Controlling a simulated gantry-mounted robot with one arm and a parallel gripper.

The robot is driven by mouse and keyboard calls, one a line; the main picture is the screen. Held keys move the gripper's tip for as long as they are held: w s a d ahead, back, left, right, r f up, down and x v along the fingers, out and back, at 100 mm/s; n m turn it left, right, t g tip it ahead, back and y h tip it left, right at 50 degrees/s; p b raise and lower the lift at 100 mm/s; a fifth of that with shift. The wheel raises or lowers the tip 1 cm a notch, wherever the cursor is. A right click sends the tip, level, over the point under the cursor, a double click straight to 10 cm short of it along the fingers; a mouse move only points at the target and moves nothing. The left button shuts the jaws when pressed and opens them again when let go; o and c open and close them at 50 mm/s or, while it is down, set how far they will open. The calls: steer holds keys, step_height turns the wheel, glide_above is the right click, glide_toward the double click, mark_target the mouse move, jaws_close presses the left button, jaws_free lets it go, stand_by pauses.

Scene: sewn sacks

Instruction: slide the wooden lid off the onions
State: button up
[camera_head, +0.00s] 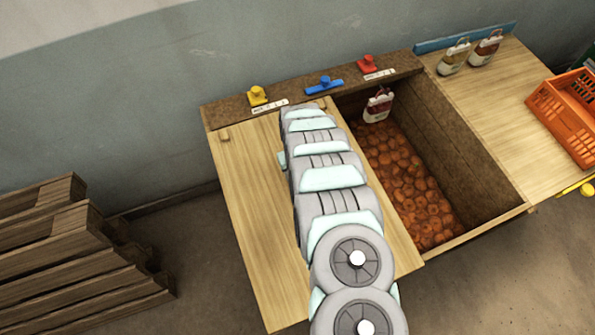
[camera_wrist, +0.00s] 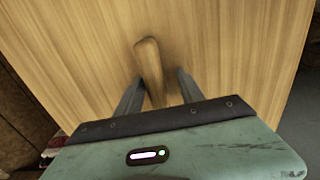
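The wooden lid (camera_head: 247,190) is a broad pale panel at the left of the bin in the head view. The onions (camera_head: 408,185) are orange-brown and lie in the open part of the bin, right of the lid. The lid also fills most of the wrist view (camera_wrist: 230,45), with an upright wooden handle (camera_wrist: 149,65) on it. My gripper (camera_wrist: 159,75) is open, its two fingers on either side of the handle's lower part. A gap shows at the right finger; left contact is unclear. In the head view my arm hides the gripper and handle.
A ledge (camera_head: 213,116) behind the bin carries yellow (camera_head: 257,96), blue (camera_head: 324,85) and red (camera_head: 367,64) knobbed pieces. A small sack (camera_head: 378,105) hangs inside the bin. Right is a worktop (camera_head: 490,105) with two sacks and an orange crate (camera_head: 566,118). Pallets (camera_head: 80,255) stand left.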

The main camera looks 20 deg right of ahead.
steer(key=shift+d, duration=0.1)
steer(key=shift+r, duration=0.55)
step_height(320, 180, up, 10)
steer(key=b, duration=0.1)
steer(key=shift+f, duration=0.15)
stand_by(0.5)
